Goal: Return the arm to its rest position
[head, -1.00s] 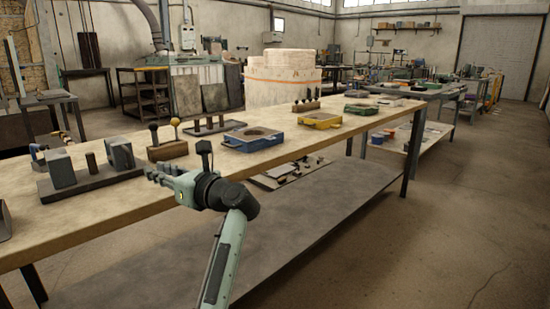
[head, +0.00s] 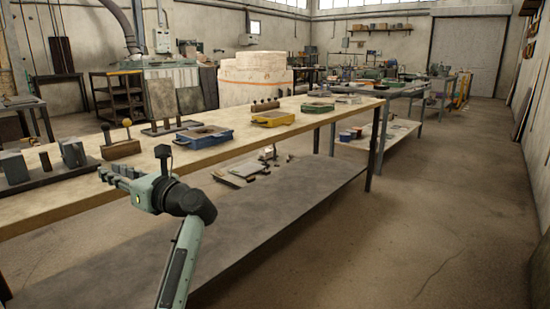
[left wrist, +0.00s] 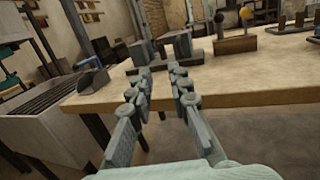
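My left arm (head: 182,258) reaches up from the lower edge of the head view. Its left gripper (head: 106,173) is in front of the workbench's (head: 215,153) near edge, pointing left. In the left wrist view, the two fingers of the left gripper (left wrist: 160,76) stand apart with nothing between them. The bench top (left wrist: 240,85) lies beyond the fingertips. My right gripper is in neither view.
On the bench are grey blocks (head: 72,152), a wooden block with ball-topped handles (head: 120,150), a blue mould frame (head: 205,136) and a yellow one (head: 273,119). A lower shelf (head: 245,215) sits below. The floor (head: 420,230) to the right is clear.

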